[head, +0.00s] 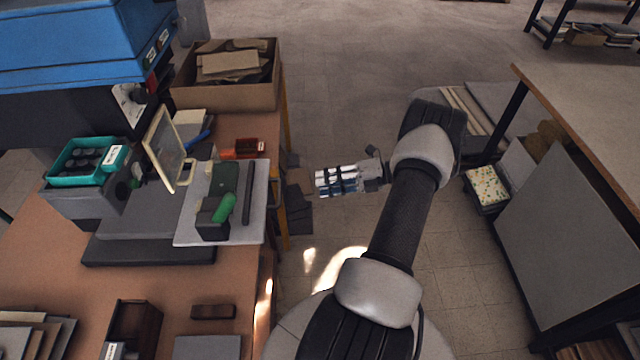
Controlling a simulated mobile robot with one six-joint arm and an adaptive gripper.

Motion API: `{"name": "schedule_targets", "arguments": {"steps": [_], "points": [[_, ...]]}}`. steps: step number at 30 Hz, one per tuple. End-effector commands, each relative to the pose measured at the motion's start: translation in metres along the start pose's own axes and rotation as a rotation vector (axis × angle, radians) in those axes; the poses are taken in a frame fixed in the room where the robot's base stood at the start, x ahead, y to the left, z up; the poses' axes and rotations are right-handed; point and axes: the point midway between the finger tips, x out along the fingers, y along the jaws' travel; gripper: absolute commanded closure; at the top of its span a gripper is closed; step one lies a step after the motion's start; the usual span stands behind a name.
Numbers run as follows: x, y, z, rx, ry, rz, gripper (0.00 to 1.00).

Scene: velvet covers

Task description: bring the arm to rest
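My arm rises from the bottom centre of the head view and bends at a grey elbow joint at the upper right. Its forearm end points left, over the floor between the two tables. My gripper (338,181) is at the end of it, with white, blue and black parts. It hangs in the air to the right of the left workbench's edge, apart from the things on the bench. I see nothing clearly held, but the fingers are small and I cannot tell their opening.
The brown workbench (40,245) at left carries a blue machine (75,45), a teal tray (62,172), a cardboard box (225,98) and a pale mat (255,215) with a green-handled tool (224,208). Another table (590,95) with leaning grey boards stands right.

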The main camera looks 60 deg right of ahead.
Motion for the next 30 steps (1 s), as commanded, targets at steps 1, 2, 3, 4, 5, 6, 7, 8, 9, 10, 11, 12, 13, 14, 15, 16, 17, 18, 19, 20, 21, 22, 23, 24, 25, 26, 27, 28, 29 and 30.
{"name": "schedule_targets", "arguments": {"steps": [1,2,3,4,5,6,7,8,9,10,11,12,13,14,15,16,17,18,19,20,21,22,23,24,25,26,27,28,29,30], "points": [[0.000,0.000,0.000,0.000,0.000,0.000,0.69],[0.000,0.000,0.000,0.000,0.000,0.000,0.69],[0.000,0.000,0.000,0.000,0.000,0.000,0.69],[0.000,0.000,0.000,0.000,0.000,0.000,0.69],[0.000,0.000,0.000,0.000,0.000,0.000,0.69],[0.000,0.000,0.000,0.000,0.000,0.000,0.69],[0.000,0.000,0.000,0.000,0.000,0.000,0.69],[0.000,0.000,0.000,0.000,0.000,0.000,0.69],[0.000,0.000,0.000,0.000,0.000,0.000,0.69],[0.000,0.000,0.000,0.000,0.000,0.000,0.69],[0.000,0.000,0.000,0.000,0.000,0.000,0.69],[0.000,0.000,0.000,0.000,0.000,0.000,0.69],[0.000,0.000,0.000,0.000,0.000,0.000,0.69],[0.000,0.000,0.000,0.000,0.000,0.000,0.69],[0.001,0.000,0.000,-0.002,0.001,-0.001,0.69],[0.001,0.001,0.000,-0.006,0.003,-0.003,0.69],[0.003,0.004,0.000,-0.016,0.009,-0.008,0.69],[0.006,0.009,0.000,-0.038,0.023,-0.019,0.69],[0.010,0.015,0.000,-0.064,0.040,-0.031,0.69],[0.015,0.022,0.000,-0.099,0.060,-0.045,0.69],[0.023,0.035,-0.002,-0.158,0.098,-0.071,0.69],[0.030,0.046,-0.003,-0.212,0.130,-0.093,0.69],[0.039,0.058,-0.006,-0.274,0.170,-0.116,0.69],[0.051,0.075,-0.011,-0.368,0.227,-0.148,0.69],[0.060,0.089,-0.016,-0.443,0.273,-0.169,0.69],[0.069,0.102,-0.021,-0.521,0.322,-0.191,0.69],[0.081,0.119,-0.030,-0.626,0.388,-0.215,0.69],[0.089,0.132,-0.037,-0.705,0.437,-0.231,0.69],[0.097,0.144,-0.045,-0.785,0.487,-0.244,0.69],[0.107,0.159,-0.057,-0.892,0.554,-0.259,0.69]]}}
